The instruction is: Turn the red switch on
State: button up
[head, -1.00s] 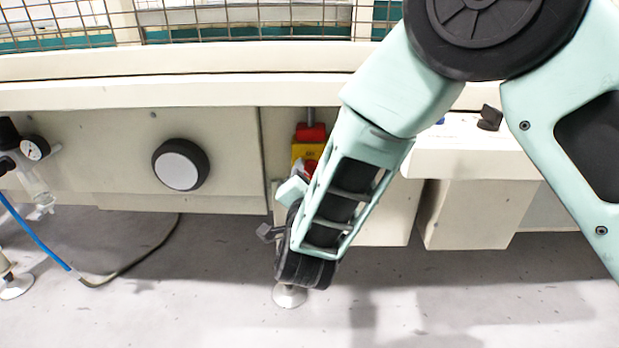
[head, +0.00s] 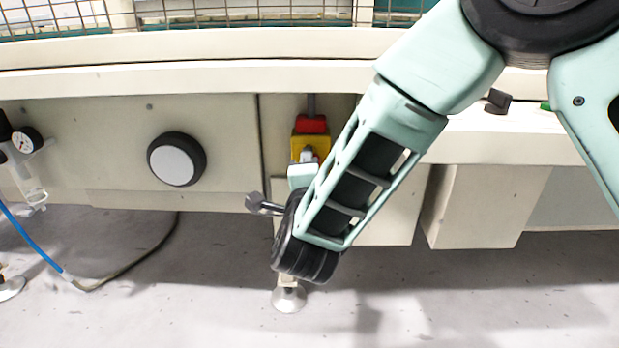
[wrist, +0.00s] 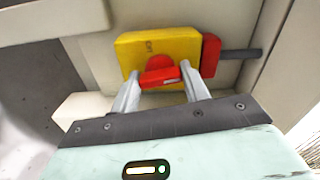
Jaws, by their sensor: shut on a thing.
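The red switch (wrist: 158,74) is a knob on the front of a yellow box (wrist: 130,48) in the wrist view. The yellow box also shows in the head view (head: 298,146), fixed under the machine's ledge. My gripper (wrist: 160,84) has one finger on each side of the red knob and is shut on it. In the head view my gripper (head: 307,158) is at the front of the yellow box, and my wrist and forearm cover part of it. The knob's face is mostly hidden there. Small lettering on the box is too blurred to read.
A red block (head: 311,124) with a dark conduit sits on top of the yellow box. A large round black-and-white knob (head: 176,159) is to the left on the panel. A cream box (head: 478,205) hangs to the right. The floor below is mostly clear.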

jog(key=shift+f+m+b, duration=0.1)
jog(key=shift+m+b, duration=0.35)
jog(key=shift+m, duration=0.25)
jog(key=shift+s, duration=0.1)
jog(key=o, duration=1)
jog(key=s+p, duration=0.1)
jog(key=s, duration=0.4)
jog(key=s+p, duration=0.2)
jog(key=s, duration=0.4)
jog(key=s+p, duration=0.2)
jog(key=s, duration=0.4)
jog(key=shift+s+a, duration=0.2)
jog(key=shift+a, duration=0.1)
